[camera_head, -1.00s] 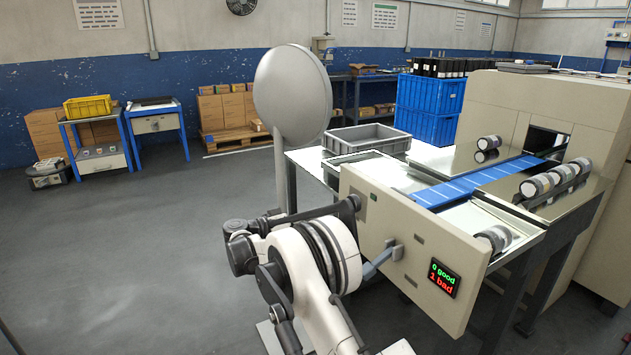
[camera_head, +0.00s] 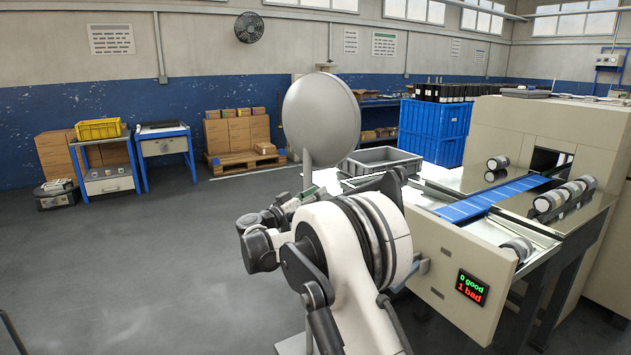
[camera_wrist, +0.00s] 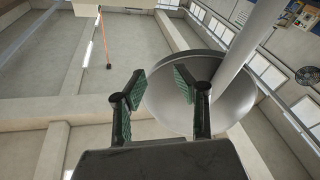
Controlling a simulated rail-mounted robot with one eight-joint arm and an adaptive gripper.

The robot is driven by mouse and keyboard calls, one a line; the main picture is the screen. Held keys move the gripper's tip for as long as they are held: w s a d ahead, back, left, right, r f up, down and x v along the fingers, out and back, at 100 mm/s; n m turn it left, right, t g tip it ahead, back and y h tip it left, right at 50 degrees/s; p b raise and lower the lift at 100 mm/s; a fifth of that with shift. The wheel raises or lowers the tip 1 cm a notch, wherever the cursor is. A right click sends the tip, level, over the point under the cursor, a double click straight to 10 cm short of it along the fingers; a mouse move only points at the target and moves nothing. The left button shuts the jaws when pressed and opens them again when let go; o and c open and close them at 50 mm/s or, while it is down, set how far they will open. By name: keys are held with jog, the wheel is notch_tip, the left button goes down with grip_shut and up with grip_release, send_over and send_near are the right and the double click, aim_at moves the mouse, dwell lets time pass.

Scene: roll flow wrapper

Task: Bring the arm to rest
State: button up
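My gripper (camera_wrist: 162,88) shows in the wrist view with its two green-padded fingers spread apart and nothing between them. It points up toward the walls and high windows. Behind the right finger is the big grey dish (camera_wrist: 185,115) on a pole; I cannot tell how near it is. In the head view my white arm is folded in the lower middle, in front of the same grey dish (camera_head: 321,120). The fingers cannot be made out clearly in the head view.
The wrapper machine (camera_head: 535,150) with its blue belt (camera_head: 490,199) and several rolls (camera_head: 568,193) stands at right. Its display (camera_head: 471,288) reads 0 good, 1 bad. A grey crate (camera_head: 380,161) stands behind my arm. The floor (camera_head: 130,270) at left is clear.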

notch_tip(320, 180, up, 16)
jog(key=s+d+r+n+t+y, duration=0.1)
jog(key=s+d+n+t+y, duration=0.1)
jog(key=d+n+t+y, duration=0.3)
jog(key=s+a+r+n+t+y, duration=0.1)
jog(key=s+r+n+t+y, duration=0.15)
jog(key=s+r+y, duration=0.55)
jog(key=s+d+f+m+g+y, duration=0.1)
jog(key=s+d+f+g, duration=0.4)
jog(key=s+f, duration=0.75)
jog(key=s+d+f+g, duration=0.55)
jog(key=s+f, duration=0.25)
jog(key=s, duration=1)
jog(key=s+d+f+m+g+y, duration=0.1)
jog(key=s+d+f+g, duration=0.35)
jog(key=s+f, duration=0.8)
notch_tip(320, 180, up, 17)
jog(key=s+p, duration=0.2)
jog(key=p, duration=1.2)
jog(key=shift+s+d+t, duration=0.2)
jog(key=shift+d+t, duration=0.15)
jog(key=shift+d, duration=0.1)
jog(key=shift+f, duration=0.15)
jog(key=shift+c, duration=0.3)
